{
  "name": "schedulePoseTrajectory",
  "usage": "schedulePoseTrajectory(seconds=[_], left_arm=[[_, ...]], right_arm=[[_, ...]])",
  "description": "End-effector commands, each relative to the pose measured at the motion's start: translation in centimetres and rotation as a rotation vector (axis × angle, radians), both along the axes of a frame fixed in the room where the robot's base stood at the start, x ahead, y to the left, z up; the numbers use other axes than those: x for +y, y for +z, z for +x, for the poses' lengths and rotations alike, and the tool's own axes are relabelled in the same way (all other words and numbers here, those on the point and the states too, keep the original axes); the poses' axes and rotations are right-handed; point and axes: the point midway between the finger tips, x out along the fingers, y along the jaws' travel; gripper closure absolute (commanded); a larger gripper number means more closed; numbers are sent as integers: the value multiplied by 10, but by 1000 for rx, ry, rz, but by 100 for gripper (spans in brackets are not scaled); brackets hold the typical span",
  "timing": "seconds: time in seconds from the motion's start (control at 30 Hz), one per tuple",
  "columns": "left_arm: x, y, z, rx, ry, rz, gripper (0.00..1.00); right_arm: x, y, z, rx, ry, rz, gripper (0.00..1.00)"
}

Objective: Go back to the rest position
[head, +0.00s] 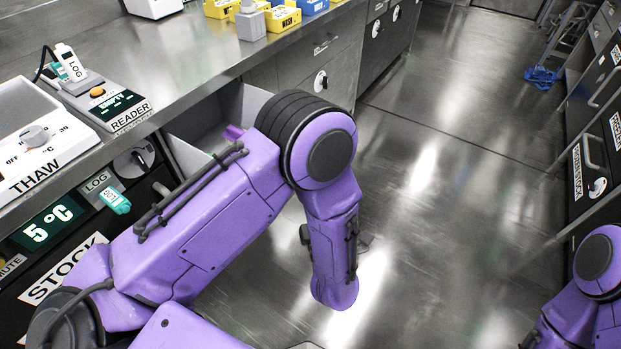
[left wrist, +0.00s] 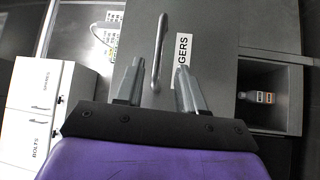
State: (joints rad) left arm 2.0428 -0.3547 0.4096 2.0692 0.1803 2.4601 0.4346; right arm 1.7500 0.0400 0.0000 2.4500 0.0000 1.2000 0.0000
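My left arm reaches in from the left in the head view and bends down over the floor at a raised elbow. Its gripper is hidden there. In the left wrist view my left gripper (left wrist: 160,88) is open, its two grey fingers apart with no object held. A grey bar handle (left wrist: 159,45) on a dark panel shows between and beyond the fingers; whether they touch it I cannot tell, but the gripper is not closed on it. My right arm shows only in part at the lower right of the head view. The right gripper is out of view.
An open drawer (head: 185,153) juts from the left counter (head: 190,62) close behind my left arm. The reader (head: 108,100) and thaw unit (head: 40,140) stand on the counter. Dark cabinets (head: 594,150) line the right side. The floor (head: 440,180) between is clear.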

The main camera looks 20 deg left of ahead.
Motion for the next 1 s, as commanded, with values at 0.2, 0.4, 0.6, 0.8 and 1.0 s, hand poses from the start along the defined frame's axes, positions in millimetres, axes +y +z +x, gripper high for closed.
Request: schedulePoseTrajectory(seconds=[0.2,0.4,0.6,0.8,1.0], left_arm=[[-9,-2,-12,0,1,0,61],[-8,-2,-12,0,1,0,61],[-8,-2,-12,0,1,0,61],[-29,-25,2,230,-161,148,61],[14,-139,-41,981,-550,546,61]], right_arm=[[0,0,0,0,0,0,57],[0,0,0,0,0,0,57],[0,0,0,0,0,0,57],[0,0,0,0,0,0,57],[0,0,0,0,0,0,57]])
